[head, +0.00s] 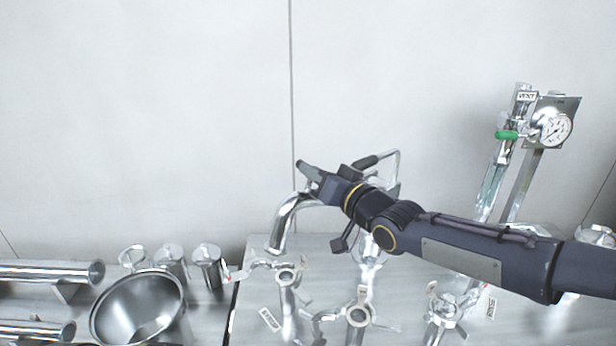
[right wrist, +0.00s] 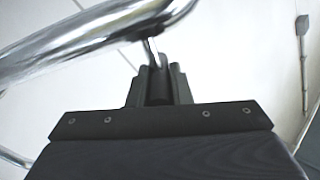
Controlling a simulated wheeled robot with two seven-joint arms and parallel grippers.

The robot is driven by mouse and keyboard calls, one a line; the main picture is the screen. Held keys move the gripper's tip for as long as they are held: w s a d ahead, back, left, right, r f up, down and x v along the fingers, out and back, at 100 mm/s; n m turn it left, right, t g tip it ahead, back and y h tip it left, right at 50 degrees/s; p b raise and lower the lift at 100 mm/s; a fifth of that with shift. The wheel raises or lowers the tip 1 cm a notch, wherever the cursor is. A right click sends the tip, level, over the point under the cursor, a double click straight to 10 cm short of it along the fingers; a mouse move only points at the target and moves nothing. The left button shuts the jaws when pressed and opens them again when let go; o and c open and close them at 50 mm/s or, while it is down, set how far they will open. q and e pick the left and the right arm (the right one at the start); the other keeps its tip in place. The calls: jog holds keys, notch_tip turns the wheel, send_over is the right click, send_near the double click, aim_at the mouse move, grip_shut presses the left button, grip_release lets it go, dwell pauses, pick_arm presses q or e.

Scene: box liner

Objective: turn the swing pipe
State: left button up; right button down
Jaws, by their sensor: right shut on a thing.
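The swing pipe (head: 284,220) is a shiny bent steel tube above the metal bench, its open end curving down on the left. My right arm hides much of its middle. My right gripper (head: 316,177) is at the top of the bend. In the right wrist view the pipe (right wrist: 75,52) arcs across the upper left, and a thin metal stem runs from it to a black grip (right wrist: 158,80) between the jaws of my right gripper (right wrist: 157,84). The jaws are shut on this handle grip. My left gripper is not in view.
Steel pipe ports with clamps (head: 357,314) stand on the bench below. A gauge (head: 552,129) and a green-handled valve (head: 507,135) rise at the right. A steel bowl (head: 138,306) and loose tubes (head: 45,271) lie at the left. The wall behind is bare.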

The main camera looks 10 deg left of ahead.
jog(key=shift+w+d+r, duration=0.1)
jog(key=shift+d+r, duration=0.05)
jog(key=shift+r, duration=0.3)
jog(key=c, duration=1.4)
grip_release()
jog(key=shift+f, duration=0.1)
jog(key=shift+o, duration=0.4)
jog(key=shift+f, duration=0.1)
jog(key=shift+s+d+f, duration=0.1)
jog(key=shift+s+d, duration=0.25)
jog(key=shift+d, duration=0.05)
jog(key=b+v, duration=0.1)
jog(key=v, duration=0.5)
jog(key=shift+s+d, duration=0.2)
jog(key=shift+s, duration=0.15)
jog(key=shift+d, duration=0.1)
